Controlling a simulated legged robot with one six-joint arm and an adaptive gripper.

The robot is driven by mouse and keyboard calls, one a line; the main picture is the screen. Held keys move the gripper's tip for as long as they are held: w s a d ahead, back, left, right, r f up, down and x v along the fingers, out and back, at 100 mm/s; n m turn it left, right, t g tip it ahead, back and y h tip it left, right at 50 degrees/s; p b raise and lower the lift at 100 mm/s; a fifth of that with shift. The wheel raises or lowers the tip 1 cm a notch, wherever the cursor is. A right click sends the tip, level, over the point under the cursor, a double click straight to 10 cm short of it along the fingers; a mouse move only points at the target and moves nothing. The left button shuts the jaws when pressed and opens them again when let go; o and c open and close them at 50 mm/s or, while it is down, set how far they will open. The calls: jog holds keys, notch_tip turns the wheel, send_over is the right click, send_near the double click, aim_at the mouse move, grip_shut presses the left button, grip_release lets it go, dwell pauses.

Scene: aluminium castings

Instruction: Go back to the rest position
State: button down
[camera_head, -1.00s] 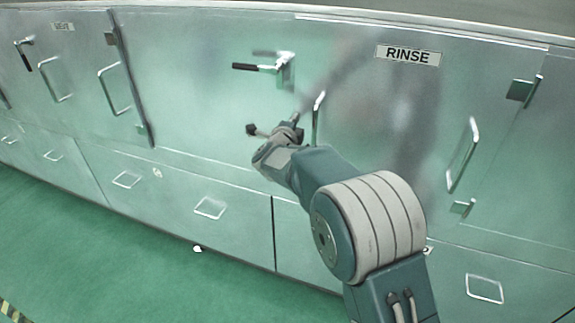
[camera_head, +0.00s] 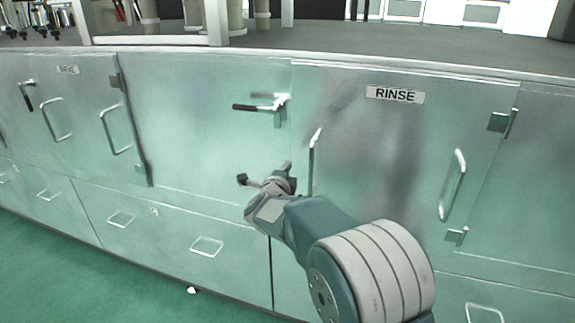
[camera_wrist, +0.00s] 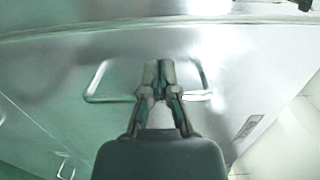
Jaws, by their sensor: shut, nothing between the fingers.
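My gripper (camera_head: 286,168) is in front of the metal cabinet fronts, beside the left handle of the door labelled RINSE in the head view. Its fingertips are small there. In the wrist view my gripper (camera_wrist: 158,68) is shut, its fingers together and nothing between them. A wide loop handle (camera_wrist: 98,86) shows behind the fingers; I cannot tell whether they touch it.
The RINSE label (camera_head: 395,95) is on the right door, with a vertical handle (camera_head: 453,185). A black-gripped latch (camera_head: 262,106) is on the middle door. Drawers with loop handles (camera_head: 207,246) run below.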

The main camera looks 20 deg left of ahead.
jog(key=s+a, duration=0.1)
jog(key=s, duration=0.6)
jog(key=s+d+r+n+g+y, duration=0.1)
jog(key=s+d+r+n+g, duration=0.15)
jog(key=d, duration=0.35)
jog(key=s+d+r+n+g+y, duration=0.1)
jog(key=s+d+r+n+y, duration=0.15)
jog(key=d+n, duration=0.2)
jog(key=s+d+r+n+g+y, duration=0.1)
jog(key=s+d+r+n+g, duration=0.15)
jog(key=d, duration=0.45)
jog(key=s+d+f+n+g+h, duration=0.2)
jog(key=s+d+f+n+g, duration=0.1)
jog(key=s+d, duration=0.7)
jog(key=s+d+f+n+g+h, duration=0.3)
jog(key=s+d, duration=0.7)
jog(key=s, duration=0.5)
jog(key=shift+d+f+n, duration=0.15)
jog(key=shift+f+n, duration=0.7)
jog(key=shift+n, duration=0.1)
jog(key=shift+w+r+h, duration=0.1)
jog(key=shift+w+h, duration=0.05)
jog(key=shift+h, duration=0.1)
